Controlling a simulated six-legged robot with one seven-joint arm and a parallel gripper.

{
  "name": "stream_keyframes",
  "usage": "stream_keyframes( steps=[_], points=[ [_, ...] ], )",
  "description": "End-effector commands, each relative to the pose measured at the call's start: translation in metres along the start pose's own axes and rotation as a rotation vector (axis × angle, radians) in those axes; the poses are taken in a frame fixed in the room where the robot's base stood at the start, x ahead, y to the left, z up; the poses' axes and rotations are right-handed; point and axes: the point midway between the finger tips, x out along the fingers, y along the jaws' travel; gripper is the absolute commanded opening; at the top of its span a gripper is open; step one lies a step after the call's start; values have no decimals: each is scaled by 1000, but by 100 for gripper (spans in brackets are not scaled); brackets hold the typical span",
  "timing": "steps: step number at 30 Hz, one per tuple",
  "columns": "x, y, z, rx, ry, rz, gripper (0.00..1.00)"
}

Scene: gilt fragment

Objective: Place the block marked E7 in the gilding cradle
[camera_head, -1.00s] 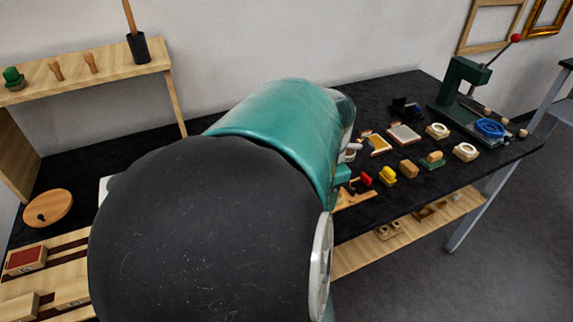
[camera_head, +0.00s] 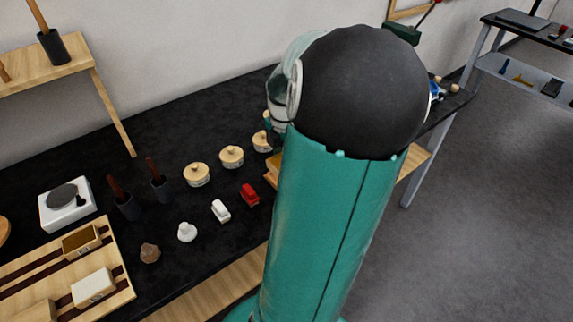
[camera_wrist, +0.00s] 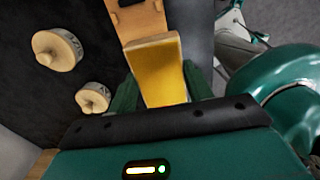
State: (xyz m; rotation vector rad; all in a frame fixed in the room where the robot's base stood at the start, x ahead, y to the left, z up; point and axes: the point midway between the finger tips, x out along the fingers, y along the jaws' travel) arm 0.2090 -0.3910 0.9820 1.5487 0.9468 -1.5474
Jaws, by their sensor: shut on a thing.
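In the wrist view my gripper (camera_wrist: 160,82) is shut on a block (camera_wrist: 162,75) with a yellow-gold face and pale wooden edge. No E7 mark shows on the side I see. In the head view my arm hides the gripper and the held block. A slatted wooden rack (camera_head: 122,285) with dark grooves lies at lower left and carries a brown-topped block (camera_head: 81,240) and a cream-topped block (camera_head: 93,287). I cannot tell whether this rack is the gilding cradle. A wooden piece with a slot (camera_wrist: 136,17) lies just beyond the held block.
Round lidded wooden boxes (camera_head: 197,174) stand on the black table (camera_head: 190,125); two show left of my gripper in the wrist view (camera_wrist: 57,49). A red item (camera_head: 250,194), a white item (camera_head: 221,210), dark pots (camera_head: 160,187) and a white device (camera_head: 66,205) stand nearby.

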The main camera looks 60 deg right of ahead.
Motion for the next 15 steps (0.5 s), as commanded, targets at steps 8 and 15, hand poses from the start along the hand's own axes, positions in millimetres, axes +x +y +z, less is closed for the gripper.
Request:
stream_keyframes(
  steps=[8, 15],
  points=[
    [32, 18, 20, -3, 4, 1, 23],
    [44, 23, 28, -2, 2, 0, 23]
  ],
)
